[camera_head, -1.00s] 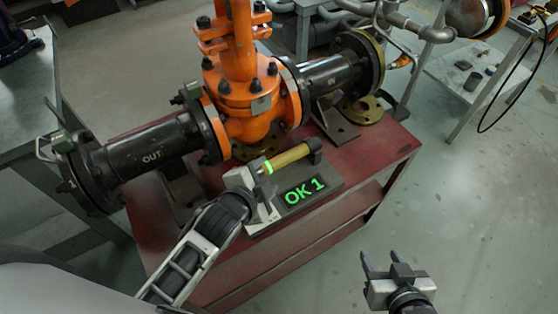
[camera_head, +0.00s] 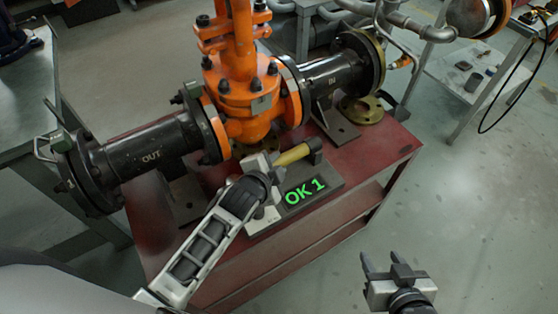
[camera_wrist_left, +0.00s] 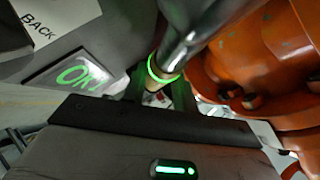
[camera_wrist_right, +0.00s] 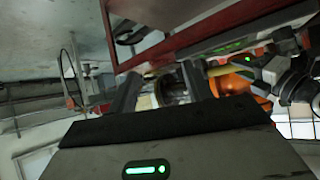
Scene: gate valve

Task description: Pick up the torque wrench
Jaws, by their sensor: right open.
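The torque wrench (camera_head: 293,154) has a yellow handle and lies along a grey bench unit (camera_head: 325,181) with a green "OK 1" display (camera_head: 305,191). Its far handle end is at a black post (camera_head: 314,147). My left gripper (camera_head: 270,163) is at the handle's lower left end and hides the rest of the wrench. In the left wrist view, the wrench's metal shaft and green ring (camera_wrist_left: 160,68) show between and beyond the fingers (camera_wrist_left: 160,92); whether they touch it is unclear. My right gripper (camera_head: 382,264) is open and empty, right of the bench.
An orange gate valve (camera_head: 240,85) with black flanged pipes stands on the red bench (camera_head: 345,200), close behind the wrench. A brass flange (camera_head: 361,110) lies near the back right. A grey table (camera_head: 30,100) is at left.

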